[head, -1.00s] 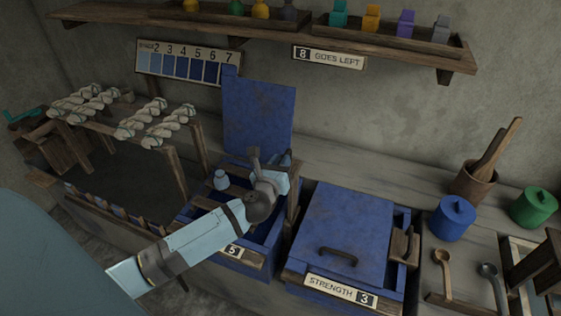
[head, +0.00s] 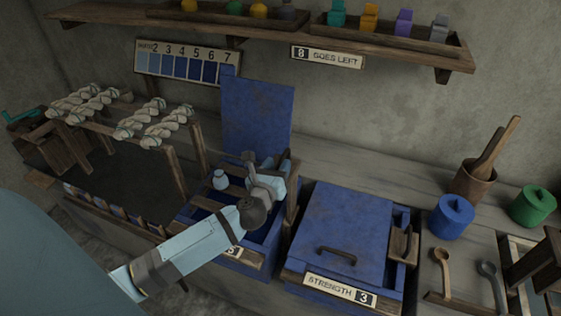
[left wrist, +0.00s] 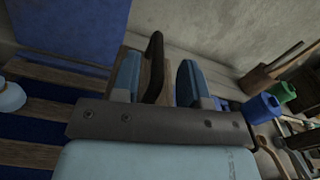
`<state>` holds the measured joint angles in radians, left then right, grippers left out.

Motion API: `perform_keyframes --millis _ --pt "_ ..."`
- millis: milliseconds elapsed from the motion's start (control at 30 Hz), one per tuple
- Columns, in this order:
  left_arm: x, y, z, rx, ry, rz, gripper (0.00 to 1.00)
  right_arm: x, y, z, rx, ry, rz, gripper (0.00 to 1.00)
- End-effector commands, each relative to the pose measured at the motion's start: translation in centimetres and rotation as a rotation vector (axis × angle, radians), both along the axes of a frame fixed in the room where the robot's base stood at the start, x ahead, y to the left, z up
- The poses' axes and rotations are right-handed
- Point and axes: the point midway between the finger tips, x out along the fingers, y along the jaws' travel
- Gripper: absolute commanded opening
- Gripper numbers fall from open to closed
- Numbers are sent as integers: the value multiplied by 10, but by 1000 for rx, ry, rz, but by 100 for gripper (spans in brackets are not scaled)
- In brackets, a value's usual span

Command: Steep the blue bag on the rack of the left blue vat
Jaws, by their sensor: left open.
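The left blue vat (head: 262,250) stands open, its blue lid (head: 257,118) raised at the back. Wooden slats of the rack (head: 207,203) cross its top. The small pale blue bag (head: 220,180) sits on the rack at the left; it also shows at the left edge of the left wrist view (left wrist: 10,95). My left gripper (head: 277,163) is open over the vat's back right corner, right of the bag and apart from it. In the left wrist view, a wooden post with a dark handle (left wrist: 154,62) shows between its fingers; contact cannot be told. My right gripper is out of view.
A second blue vat (head: 340,225) with its lid shut stands to the right. Blue (head: 452,220) and green (head: 533,207) pots, a mortar (head: 473,184) and spoons stand further right. A wooden frame with white twisted skeins (head: 145,120) stands left. A shelf (head: 300,40) runs above.

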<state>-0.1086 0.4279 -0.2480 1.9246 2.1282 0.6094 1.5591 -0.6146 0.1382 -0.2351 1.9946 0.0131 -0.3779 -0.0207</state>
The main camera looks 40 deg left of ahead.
Motion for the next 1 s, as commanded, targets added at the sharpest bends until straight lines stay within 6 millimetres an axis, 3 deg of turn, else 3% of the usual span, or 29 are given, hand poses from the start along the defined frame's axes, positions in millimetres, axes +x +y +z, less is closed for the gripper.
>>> perform_keyframes --millis 300,500,1000 --pt "-72 -18 -2 -3 2 -2 40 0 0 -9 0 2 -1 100" --pt "-101 -26 -1 -1 -1 -2 40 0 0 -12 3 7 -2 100" --pt "-111 -29 1 9 -2 -3 40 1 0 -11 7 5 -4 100"
